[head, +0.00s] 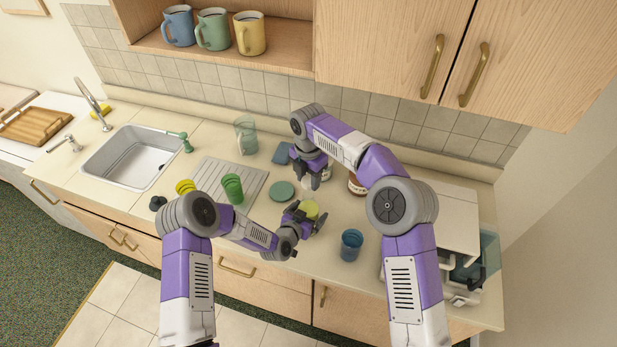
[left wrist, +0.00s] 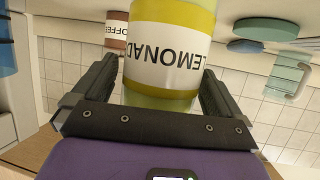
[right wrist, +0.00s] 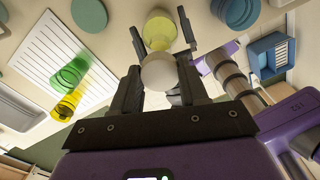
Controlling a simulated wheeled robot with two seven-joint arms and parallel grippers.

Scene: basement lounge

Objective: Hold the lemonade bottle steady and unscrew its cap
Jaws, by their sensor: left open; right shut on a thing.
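The lemonade bottle (head: 309,210) has a yellow-green body and a white label, which fills much of the left wrist view (left wrist: 166,50). My left gripper (head: 304,218) is open, with one finger on each side of the bottle; I cannot tell whether they touch it. My right gripper (head: 318,172) points down behind the bottle. It is shut on a round white cap (right wrist: 158,71), seen between its fingers in the right wrist view. In the head view the cap (head: 325,175) appears apart from the bottle. The bottle's base is hidden by my left gripper.
A coffee jar (head: 356,186) stands behind my right arm. A blue cup (head: 350,245) is right of the bottle, a green disc (head: 282,191) left. The drying rack (head: 252,185) holds a green cup (head: 232,189) and yellow cup (head: 185,187). A glass pitcher (head: 246,136) stands behind.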

